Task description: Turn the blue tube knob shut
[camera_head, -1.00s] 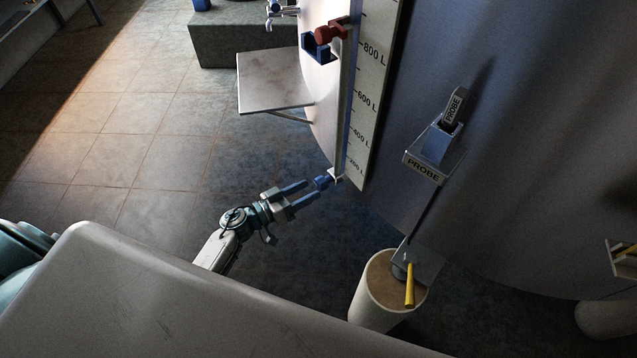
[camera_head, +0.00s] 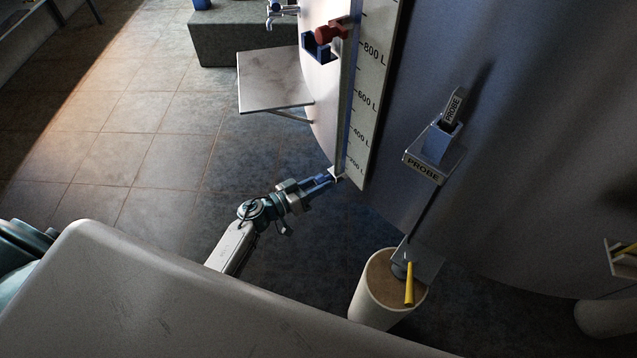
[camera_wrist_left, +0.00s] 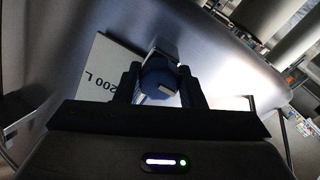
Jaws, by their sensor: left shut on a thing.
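The blue tube knob (camera_head: 322,178) sits at the foot of the sight tube (camera_head: 345,110), beside the litre scale (camera_head: 369,95) on the tank wall. My left gripper (camera_head: 320,182) reaches it from the lower left, and its fingers hide part of the knob. In the left wrist view the round blue knob (camera_wrist_left: 158,78) lies between the two dark fingers, which are shut on it. A pale mark shows on the knob's face. How far the knob is turned I cannot tell. My right gripper is not in view.
A red valve handle (camera_head: 329,33) and a blue holder (camera_head: 318,50) are higher on the tank. A metal shelf (camera_head: 272,80) juts out to the left. Floor at left is clear.

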